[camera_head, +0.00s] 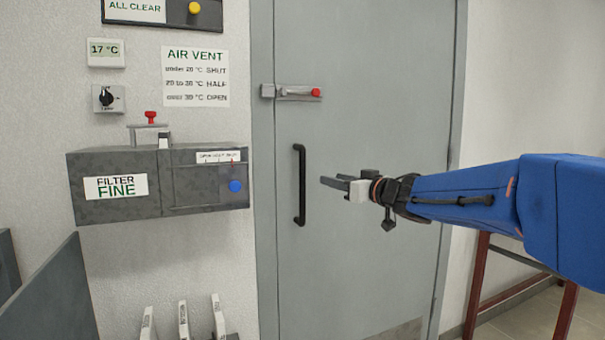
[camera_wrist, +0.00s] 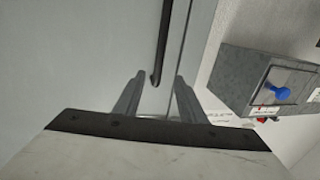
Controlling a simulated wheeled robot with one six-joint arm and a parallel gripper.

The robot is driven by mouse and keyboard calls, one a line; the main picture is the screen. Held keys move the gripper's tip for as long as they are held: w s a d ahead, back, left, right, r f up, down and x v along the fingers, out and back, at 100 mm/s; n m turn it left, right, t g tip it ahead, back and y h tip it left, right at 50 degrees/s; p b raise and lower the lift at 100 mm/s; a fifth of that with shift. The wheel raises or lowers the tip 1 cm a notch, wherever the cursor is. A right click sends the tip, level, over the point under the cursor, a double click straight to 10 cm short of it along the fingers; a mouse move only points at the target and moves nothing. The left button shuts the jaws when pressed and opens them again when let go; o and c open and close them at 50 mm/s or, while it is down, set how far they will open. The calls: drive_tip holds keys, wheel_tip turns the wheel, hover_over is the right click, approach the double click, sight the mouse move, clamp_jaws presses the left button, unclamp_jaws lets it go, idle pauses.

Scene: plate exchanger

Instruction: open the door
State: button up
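The grey door (camera_head: 375,150) appears shut in its frame. Its long black vertical handle (camera_head: 301,185) is near the door's left edge. Above the handle is a metal bolt (camera_head: 295,93) with a red knob (camera_head: 316,92); its left end meets a block on the frame. I cannot tell whether it is engaged. My gripper (camera_head: 328,182) is to the right of the handle, pointing left, apart from it as far as I can tell. In the wrist view my gripper (camera_wrist: 160,76) is open and empty, with the handle's end (camera_wrist: 155,80) showing beyond the fingertips.
A grey filter box (camera_head: 125,190) with a blue knob (camera_head: 235,186) sticks out from the wall left of the door. Several white labelled pieces (camera_head: 183,322) stand below it. A dark red frame (camera_head: 480,285) stands at the right. The door's lower front is clear.

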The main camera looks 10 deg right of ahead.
sight(305, 172)
drive_tip(key=x, duration=1.7)
drive_tip(key=shift+w+d, duration=0.1)
drive_tip(key=shift+c, duration=0.2)
clamp_jaws()
